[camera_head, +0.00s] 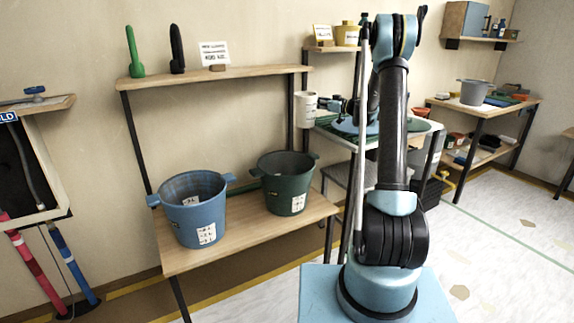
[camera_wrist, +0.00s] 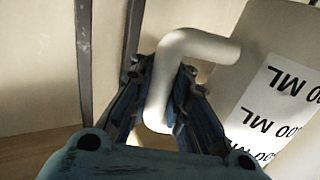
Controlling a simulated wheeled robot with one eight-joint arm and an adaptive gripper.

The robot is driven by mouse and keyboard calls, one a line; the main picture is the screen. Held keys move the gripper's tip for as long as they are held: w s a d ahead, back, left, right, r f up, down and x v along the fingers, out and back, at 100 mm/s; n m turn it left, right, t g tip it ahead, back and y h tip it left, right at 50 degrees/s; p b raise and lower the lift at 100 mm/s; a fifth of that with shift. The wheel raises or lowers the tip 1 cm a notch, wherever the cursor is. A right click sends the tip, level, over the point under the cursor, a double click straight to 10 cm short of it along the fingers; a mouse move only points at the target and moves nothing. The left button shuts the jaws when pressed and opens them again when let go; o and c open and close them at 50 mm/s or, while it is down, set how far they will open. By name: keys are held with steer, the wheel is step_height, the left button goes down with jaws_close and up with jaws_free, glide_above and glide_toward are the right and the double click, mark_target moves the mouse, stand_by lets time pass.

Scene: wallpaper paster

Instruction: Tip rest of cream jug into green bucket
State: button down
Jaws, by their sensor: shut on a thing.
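The cream jug (camera_head: 305,112) is a pale, cylindrical jug that looks about upright, above and slightly right of the green bucket in the head view. My gripper (camera_head: 333,105) is to the right of the jug. In the wrist view, my gripper (camera_wrist: 166,92) is shut on the jug's bent handle (camera_wrist: 200,46), and the jug's body (camera_wrist: 240,75) with its "ML" label fills the right side. The jug's inside cannot be made out. The green bucket (camera_head: 286,192) stands on the lower wooden shelf; its bottom is hidden.
A blue bucket (camera_head: 196,213) stands left of the green one on the lower shelf (camera_head: 240,236). The upper shelf (camera_head: 225,74) holds a green object (camera_head: 135,55), a black object (camera_head: 177,52) and a sign (camera_head: 214,52). Dark posts (camera_head: 302,130) support the shelves near the jug.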

steer(key=shift+w, duration=0.1)
stand_by(0.5)
steer(key=shift+r, duration=2.05)
steer(key=shift+d, duration=0.1)
